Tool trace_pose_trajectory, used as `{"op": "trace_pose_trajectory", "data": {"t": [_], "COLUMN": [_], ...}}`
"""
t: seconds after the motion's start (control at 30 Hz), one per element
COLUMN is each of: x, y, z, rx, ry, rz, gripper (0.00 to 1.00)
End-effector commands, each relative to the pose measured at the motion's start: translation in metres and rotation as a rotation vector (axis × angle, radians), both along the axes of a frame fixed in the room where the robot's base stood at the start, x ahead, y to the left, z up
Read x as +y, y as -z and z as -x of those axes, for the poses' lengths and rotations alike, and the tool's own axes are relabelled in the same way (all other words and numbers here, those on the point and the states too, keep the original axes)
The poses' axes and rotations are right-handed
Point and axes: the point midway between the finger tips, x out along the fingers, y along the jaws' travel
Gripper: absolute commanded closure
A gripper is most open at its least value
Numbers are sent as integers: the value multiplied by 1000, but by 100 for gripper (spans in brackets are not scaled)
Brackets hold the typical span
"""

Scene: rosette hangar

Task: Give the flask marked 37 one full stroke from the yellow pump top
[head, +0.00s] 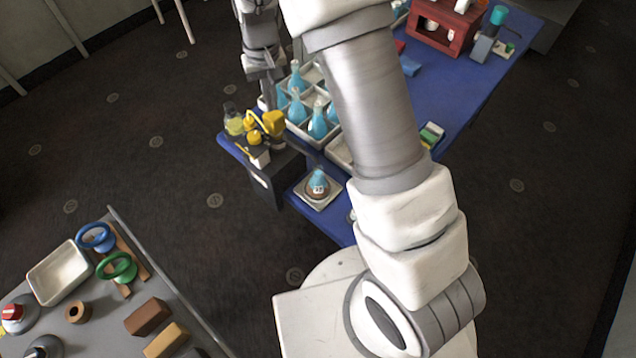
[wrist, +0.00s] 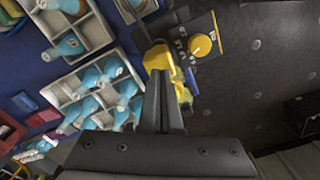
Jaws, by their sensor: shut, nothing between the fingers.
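A flask with blue liquid (head: 318,180) stands upright on a white square tray (head: 330,200) on the lower blue surface in the head view. It has a small white label whose digits are too small to read surely. The yellow pump top (head: 273,121) is at the table's left corner, above and left of that flask; it also shows in the wrist view (wrist: 158,58), just beyond my fingertips. My gripper (head: 269,103) is shut and empty, fingers pointing down close to the pump top. I cannot tell whether they touch it. The pump's lower part is hidden.
White divided crates (head: 297,130) with several blue flasks stand right beside the pump. A jar of yellow liquid (head: 233,121) stands left of it. A yellow round knob (wrist: 201,45) sits on a dark panel. A red rack (head: 445,30) is farther back.

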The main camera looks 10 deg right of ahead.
Motion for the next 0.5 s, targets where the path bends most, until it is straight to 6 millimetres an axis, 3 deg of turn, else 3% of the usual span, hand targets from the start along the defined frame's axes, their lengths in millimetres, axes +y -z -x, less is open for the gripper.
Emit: {"op": "trace_pose_trajectory", "data": {"t": [0.5], "x": [0], "y": [17], "z": [0], "rx": [1], "ry": [0], "rz": [0], "gripper": [100]}}
